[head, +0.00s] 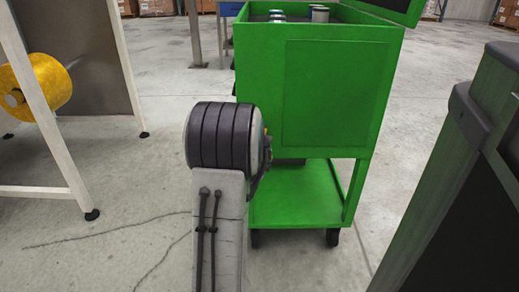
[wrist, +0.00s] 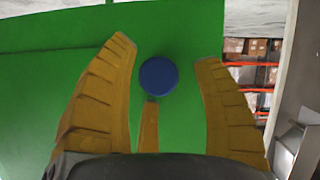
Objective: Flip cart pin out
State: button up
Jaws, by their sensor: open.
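The green cart (head: 330,95) stands in front of me in the head view, and its green panel (wrist: 60,60) fills much of the wrist view. A round blue knob (wrist: 158,76), which looks like the end of the cart pin, shows against the panel. My gripper (wrist: 165,52) is open, with one ribbed yellow finger to the left of the knob and one to the right. Neither finger appears to touch it. In the head view my arm hides the knob and most of the gripper.
Several cans (head: 319,14) stand in the cart's open top. A yellow spool (head: 35,86) hangs on a pale frame at the left. A dark grey-green cabinet (head: 450,190) stands close at the right. Bare concrete floor lies between it and the cart.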

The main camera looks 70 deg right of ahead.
jog(key=shift+w+d+f, duration=0.1)
jog(key=shift+d+f, duration=0.05)
jog(key=shift+d, duration=0.2)
